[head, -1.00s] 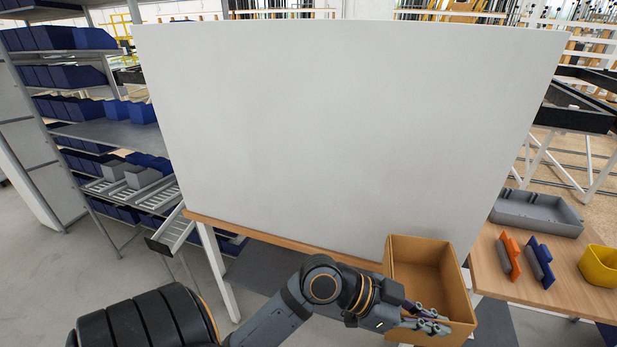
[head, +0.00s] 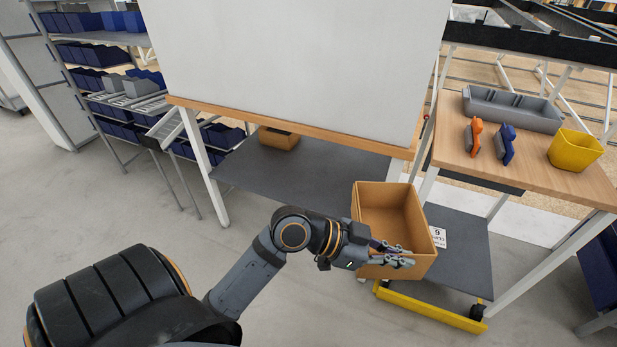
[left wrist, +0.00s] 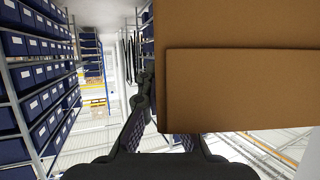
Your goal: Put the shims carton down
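The shims carton (head: 384,207) is an open-topped brown cardboard box, in front of me right of centre in the head view. My left gripper (head: 396,257) is shut on its near wall and holds it up, roughly level. In the left wrist view the carton (left wrist: 240,90) fills the upper right, with one finger showing beside its edge and the other mostly hidden behind it. The carton hides part of what is below, and I see no contents inside it. My right gripper is not in view.
A low grey platform (head: 465,262) with a yellow front bar lies beyond and below the carton. A grey lower shelf (head: 325,180) holds a smaller brown box (head: 279,139). The wooden table (head: 500,172) at right carries a grey tray (head: 512,108), orange and blue tools and a yellow bin (head: 574,151).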

